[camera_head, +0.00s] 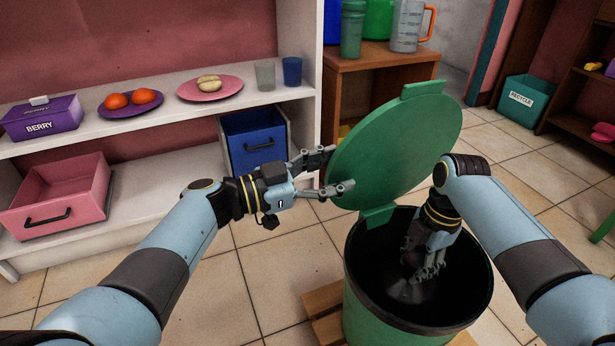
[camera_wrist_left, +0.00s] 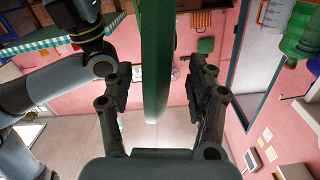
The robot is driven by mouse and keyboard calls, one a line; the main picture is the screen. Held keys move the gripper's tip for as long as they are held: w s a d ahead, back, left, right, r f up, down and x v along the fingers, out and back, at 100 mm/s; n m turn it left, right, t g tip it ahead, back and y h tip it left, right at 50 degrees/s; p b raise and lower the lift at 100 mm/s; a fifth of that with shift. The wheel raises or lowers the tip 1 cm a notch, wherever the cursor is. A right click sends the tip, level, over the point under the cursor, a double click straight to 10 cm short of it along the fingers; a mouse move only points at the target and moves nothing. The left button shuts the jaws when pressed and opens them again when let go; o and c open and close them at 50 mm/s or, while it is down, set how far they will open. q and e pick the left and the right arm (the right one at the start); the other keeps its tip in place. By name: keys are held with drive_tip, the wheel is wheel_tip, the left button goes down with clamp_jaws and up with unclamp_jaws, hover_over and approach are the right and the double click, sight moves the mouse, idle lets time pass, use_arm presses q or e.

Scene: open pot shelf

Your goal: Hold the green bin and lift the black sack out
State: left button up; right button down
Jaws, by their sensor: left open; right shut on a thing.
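My right gripper (camera_head: 420,270) reaches down into the bin and is shut on the sack. My left gripper (camera_head: 340,172) is open at the left edge of the lid. In the left wrist view, the lid (camera_wrist_left: 155,60) stands edge-on between the two open fingers, with gaps on both sides.
A white shelf (camera_head: 165,125) at the left holds a purple berry box (camera_head: 42,118), plates of food and cups. A pink drawer bin (camera_head: 62,195) and a blue bin (camera_head: 253,138) sit below. A wooden cabinet (camera_head: 370,70) stands behind the lid. Tiled floor is clear at lower left.

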use_arm(q)
drive_tip(key=shift+w+d, duration=0.15)
drive_tip(key=shift+d, duration=0.3)
drive_tip(key=shift+c, duration=0.2)
clamp_jaws()
use_arm(e)
drive_tip(key=shift+r, duration=0.1)
idle(1.0)
drive_tip(key=shift+w+r, duration=0.1)
drive_tip(key=shift+r, duration=0.45)
use_arm(q)
drive_tip(key=shift+f, duration=0.1)
use_arm(e)
drive_tip(key=shift+r, duration=4.45)
use_arm(q)
drive_tip(key=shift+o, duration=0.2)
unclamp_jaws()
